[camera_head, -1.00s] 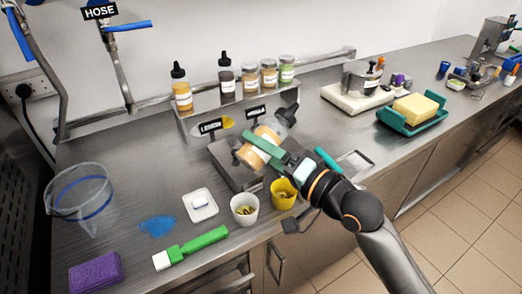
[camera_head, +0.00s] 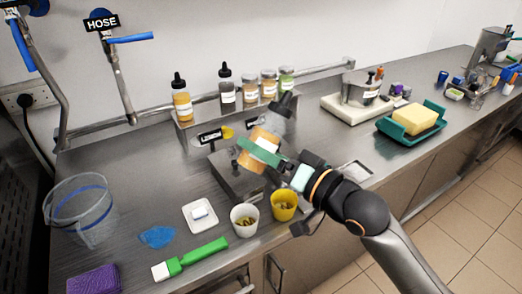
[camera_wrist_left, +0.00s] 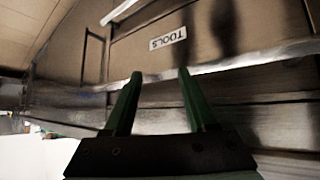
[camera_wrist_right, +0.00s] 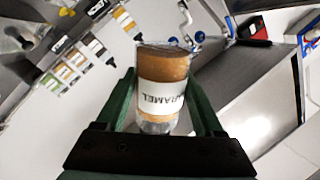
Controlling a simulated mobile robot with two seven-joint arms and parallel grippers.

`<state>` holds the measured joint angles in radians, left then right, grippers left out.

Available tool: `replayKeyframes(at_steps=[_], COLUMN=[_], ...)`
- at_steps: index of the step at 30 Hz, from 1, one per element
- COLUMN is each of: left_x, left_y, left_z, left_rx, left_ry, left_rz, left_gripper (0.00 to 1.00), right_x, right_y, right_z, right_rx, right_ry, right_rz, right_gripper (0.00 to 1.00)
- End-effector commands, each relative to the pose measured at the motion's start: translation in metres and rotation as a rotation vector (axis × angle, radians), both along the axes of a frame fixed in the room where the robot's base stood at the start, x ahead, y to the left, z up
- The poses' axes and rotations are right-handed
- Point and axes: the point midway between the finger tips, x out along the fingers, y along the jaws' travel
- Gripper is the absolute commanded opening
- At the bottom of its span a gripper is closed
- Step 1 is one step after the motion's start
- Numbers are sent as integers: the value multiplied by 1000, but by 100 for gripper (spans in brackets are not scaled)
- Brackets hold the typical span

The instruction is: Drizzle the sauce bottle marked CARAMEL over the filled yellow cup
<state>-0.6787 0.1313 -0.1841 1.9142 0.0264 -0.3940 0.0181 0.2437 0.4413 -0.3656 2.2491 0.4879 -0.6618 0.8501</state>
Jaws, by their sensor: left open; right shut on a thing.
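My right gripper (camera_head: 272,159) is shut on the caramel sauce bottle (camera_head: 262,145), which has tan sauce, a white label and a dark cap. It is held tilted above the metal tub on the counter, cap end up and to the right. In the right wrist view the label of the bottle (camera_wrist_right: 162,98) reads CARAMEL between the green fingers. The yellow cup (camera_head: 284,205) stands below and to the right of the bottle, with pale bits inside. My left gripper (camera_wrist_left: 158,105) is open and empty, facing a drawer front; it is not in the head view.
A white cup (camera_head: 244,219) with similar contents stands left of the yellow cup. A white dish (camera_head: 200,216), green brush (camera_head: 190,259), blue puddle (camera_head: 157,237) and clear jug (camera_head: 80,208) are at left. Sauce bottles (camera_head: 182,100) stand on the back shelf.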

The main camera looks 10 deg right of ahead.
Motion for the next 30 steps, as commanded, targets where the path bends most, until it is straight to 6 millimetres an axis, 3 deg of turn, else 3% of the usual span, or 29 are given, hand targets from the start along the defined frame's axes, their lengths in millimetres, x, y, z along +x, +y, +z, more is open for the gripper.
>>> replayKeyframes(at_steps=[5,18,30], left_x=[0,0,0], left_y=[0,0,0], left_z=[0,0,0], left_rx=[0,0,0], left_ry=[0,0,0], left_rz=[0,0,0], left_gripper=[57,57,57], right_x=[0,0,0], right_y=[0,0,0], right_z=[3,21,21], right_rx=[-25,-563,-590], right_ry=[-23,-410,-430], right_rz=[0,-1,-1], right_gripper=[3,3,3])
